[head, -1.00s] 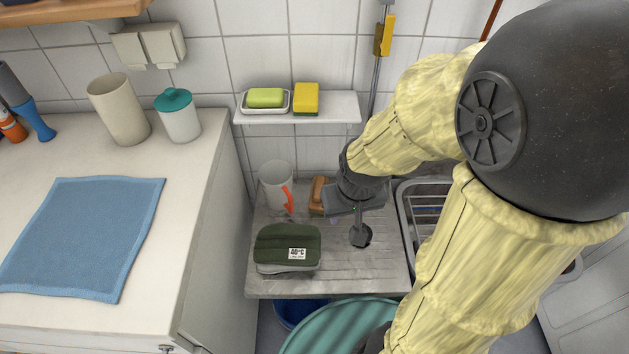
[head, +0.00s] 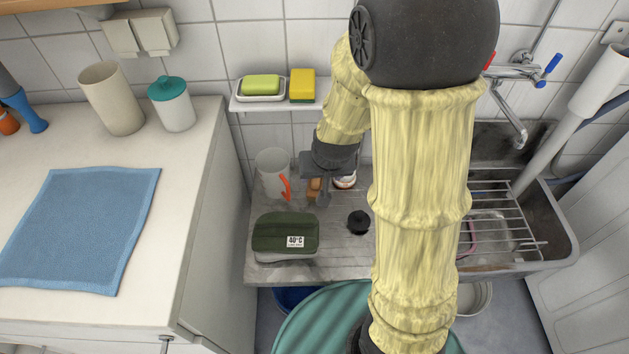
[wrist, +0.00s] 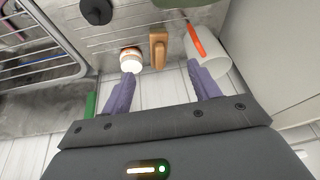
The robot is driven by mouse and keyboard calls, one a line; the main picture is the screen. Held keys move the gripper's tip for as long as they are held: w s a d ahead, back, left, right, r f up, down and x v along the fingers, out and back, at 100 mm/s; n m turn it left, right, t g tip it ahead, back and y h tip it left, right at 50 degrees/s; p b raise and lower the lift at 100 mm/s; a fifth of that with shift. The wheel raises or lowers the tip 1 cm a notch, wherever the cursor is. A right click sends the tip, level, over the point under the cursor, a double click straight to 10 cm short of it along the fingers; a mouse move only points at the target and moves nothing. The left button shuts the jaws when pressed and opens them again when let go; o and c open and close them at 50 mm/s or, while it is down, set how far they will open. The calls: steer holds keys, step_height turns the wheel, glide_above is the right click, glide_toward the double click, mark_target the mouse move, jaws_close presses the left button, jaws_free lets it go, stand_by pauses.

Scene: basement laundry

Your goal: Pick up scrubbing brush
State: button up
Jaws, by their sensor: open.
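The scrubbing brush, a brown wooden block (head: 314,188), lies near the back of the grey draining board (head: 340,250), just right of the white mug (head: 270,178) with an orange handle. My gripper (head: 322,198) is over the back of the board and partly hides the brush in the head view. In the wrist view the brush (wrist: 158,50) lies ahead of my open, empty fingers (wrist: 165,85), roughly between them and apart from both. The mug (wrist: 208,55) is close beside it on the right, and a small white-lidded jar (wrist: 131,60) is on its left.
A dark green container (head: 285,233) labelled 40°C sits at the front of the board. A black round plug (head: 358,222) lies right of it. A wall shelf (head: 270,104) with green soap and a yellow sponge is above. A sink with a wire rack (head: 500,215) is right.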

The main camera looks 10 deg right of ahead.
mark_target(317, 180)
steer(key=w+f+m+t+h, duration=0.1)
steer(key=w+f, duration=0.3)
steer(key=w, duration=0.2)
steer(key=shift+w+d+f, duration=0.15)
steer(key=shift+d, duration=0.1)
steer(key=b+x, duration=0.2)
steer(key=x, duration=0.9)
steer(key=shift+w+d+b, duration=0.15)
steer(key=shift+w+b, duration=0.15)
steer(key=shift+w+f, duration=0.25)
steer(key=shift+f, duration=0.1)
steer(key=x, duration=0.2)
steer(key=b+x, duration=0.1)
steer(key=x, duration=0.2)
steer(key=shift+w+d, duration=0.25)
steer(key=shift+w, duration=0.05)
